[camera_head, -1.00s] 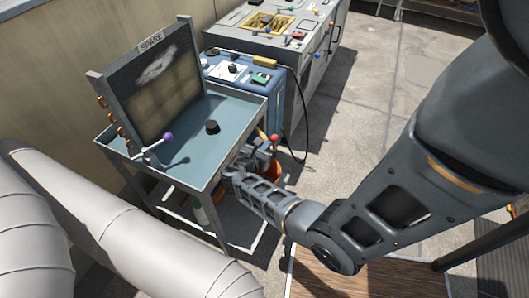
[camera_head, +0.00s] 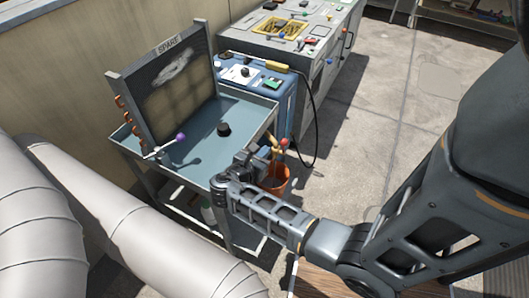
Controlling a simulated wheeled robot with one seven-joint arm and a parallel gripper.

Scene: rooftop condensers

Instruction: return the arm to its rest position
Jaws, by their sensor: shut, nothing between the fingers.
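My arm (camera_head: 265,208) reaches in from the right side of the view, its forearm low in front of the grey cart. My gripper (camera_head: 268,155) is at the far end of the arm, by the cart's right front corner. It is small and partly hidden by its own wrist. It is shut and holds nothing. I cannot tell whether it touches the cart's edge.
The grey cart (camera_head: 208,172) carries a panel marked SPARE (camera_head: 168,85), a black knob (camera_head: 223,129) and a purple-tipped lever (camera_head: 180,137). An orange bucket (camera_head: 276,181) stands behind my gripper. White ducts (camera_head: 150,245) fill the lower left. Open paving (camera_head: 395,110) lies right.

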